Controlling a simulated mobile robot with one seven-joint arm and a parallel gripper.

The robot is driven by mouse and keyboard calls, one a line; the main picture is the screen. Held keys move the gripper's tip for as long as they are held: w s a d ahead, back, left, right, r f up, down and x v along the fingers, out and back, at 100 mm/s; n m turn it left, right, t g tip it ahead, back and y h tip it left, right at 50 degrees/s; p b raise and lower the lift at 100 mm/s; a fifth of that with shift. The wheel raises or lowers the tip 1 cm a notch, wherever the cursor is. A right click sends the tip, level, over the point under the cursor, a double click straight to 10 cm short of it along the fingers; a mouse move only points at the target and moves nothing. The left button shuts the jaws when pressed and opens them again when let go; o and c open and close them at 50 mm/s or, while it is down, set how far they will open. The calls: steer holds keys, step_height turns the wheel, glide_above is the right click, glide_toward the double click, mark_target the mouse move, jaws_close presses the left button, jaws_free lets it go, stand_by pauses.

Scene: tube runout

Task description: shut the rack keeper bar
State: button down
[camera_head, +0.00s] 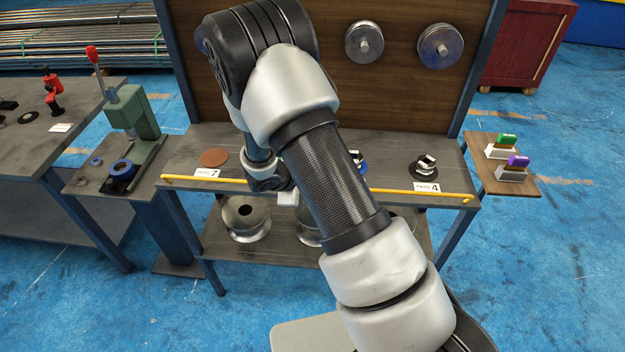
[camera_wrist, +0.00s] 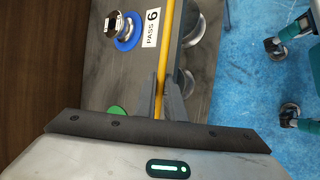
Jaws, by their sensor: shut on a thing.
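The yellow keeper bar (camera_head: 418,193) runs along the front edge of the rack's upper shelf (camera_head: 390,168), from its left side to its right end. My arm hides the middle of the bar. In the wrist view the bar (camera_wrist: 167,40) comes down between the two fingers of my gripper (camera_wrist: 169,92), which is shut on it. In the head view my gripper is mostly hidden by my arm, near the middle-left of the shelf front. The bar's right end (camera_head: 467,198) lies at the shelf's right corner; I cannot tell if it is latched.
On the shelf are a brown disc (camera_head: 214,157), a dark-and-silver part (camera_head: 425,167), a blue-ringed part (camera_wrist: 126,32) and a green disc (camera_wrist: 116,112). Spools (camera_head: 245,217) sit below. A green press (camera_head: 130,112) stands left; a side shelf (camera_head: 518,184) with coloured blocks is right.

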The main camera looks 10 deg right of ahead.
steer(key=shift+w+d+r+g+y+p, duration=0.2)
steer(key=shift+w+g+p, duration=0.15)
steer(key=shift+g+p, duration=0.2)
steer(key=shift+w+d+r+g+y+p, duration=0.1)
steer(key=shift+w+r+g+y+p, duration=0.1)
steer(key=shift+w+g+p, duration=0.25)
steer(key=shift+w+d+f+n+g+y, duration=0.15)
steer(key=shift+n+g+y, duration=0.1)
steer(key=shift+g, duration=0.3)
steer(key=shift+w+a+n+g+y, duration=0.15)
steer(key=shift+n+g, duration=0.1)
steer(key=shift+g, duration=0.3)
steer(key=c, duration=2.1)
jaws_free()
steer(key=b+v, duration=0.1)
steer(key=v, duration=1.6)
steer(key=shift+s, duration=0.15)
